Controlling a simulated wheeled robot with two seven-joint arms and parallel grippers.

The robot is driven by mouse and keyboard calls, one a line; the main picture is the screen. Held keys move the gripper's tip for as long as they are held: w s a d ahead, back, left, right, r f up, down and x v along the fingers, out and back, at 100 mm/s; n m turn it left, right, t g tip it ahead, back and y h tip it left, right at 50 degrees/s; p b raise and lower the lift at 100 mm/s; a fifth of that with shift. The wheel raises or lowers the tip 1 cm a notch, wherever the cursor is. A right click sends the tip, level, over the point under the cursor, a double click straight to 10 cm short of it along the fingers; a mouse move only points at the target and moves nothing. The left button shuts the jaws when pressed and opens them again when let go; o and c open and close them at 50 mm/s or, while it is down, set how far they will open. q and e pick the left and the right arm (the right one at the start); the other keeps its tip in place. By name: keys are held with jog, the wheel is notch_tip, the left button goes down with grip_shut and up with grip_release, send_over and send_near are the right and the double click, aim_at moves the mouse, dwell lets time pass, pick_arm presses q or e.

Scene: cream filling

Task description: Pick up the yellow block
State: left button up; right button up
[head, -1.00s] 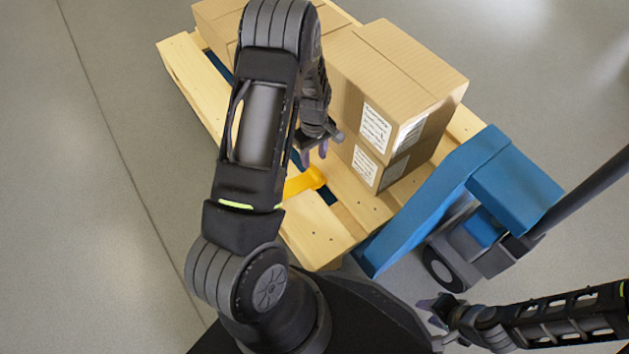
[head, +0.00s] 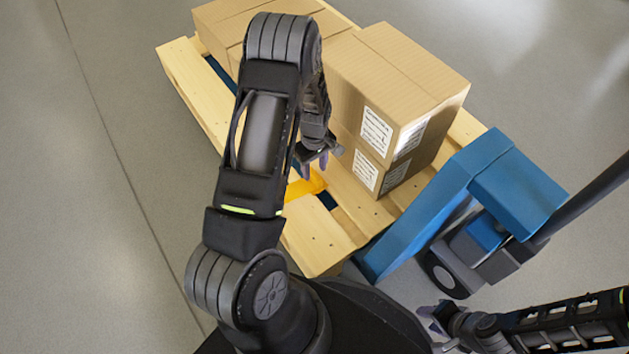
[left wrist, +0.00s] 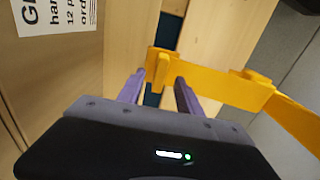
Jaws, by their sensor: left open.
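The yellow block (head: 304,186) lies on the wooden pallet (head: 318,240), partly hidden behind my left arm in the head view. In the left wrist view the yellow piece (left wrist: 222,91) is a long bar with raised ends, running off to the right. My left gripper (head: 315,166) is open just above the block's right end. Its purple fingers (left wrist: 158,92) point at the block's near end, with that end beyond and between them; I cannot tell whether they touch. My right gripper (head: 436,318) is at the lower right, well away from the pallet; its jaw opening is unclear.
Cardboard boxes (head: 400,75) with white labels stand on the pallet close to the right of my left gripper. A blue pallet jack (head: 425,215) stands at the pallet's right side. Open grey floor lies to the left.

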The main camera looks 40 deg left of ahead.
aim_at(314, 174)
pick_arm(q)
notch_tip(314, 174, down, 4)
jog(key=shift+f+b, duration=0.1)
jog(key=shift+b, duration=0.65)
pick_arm(e)
notch_tip(314, 174, down, 2)
jog(key=shift+w+f, duration=0.15)
pick_arm(q)
jog(key=shift+c, duration=0.2)
grip_shut()
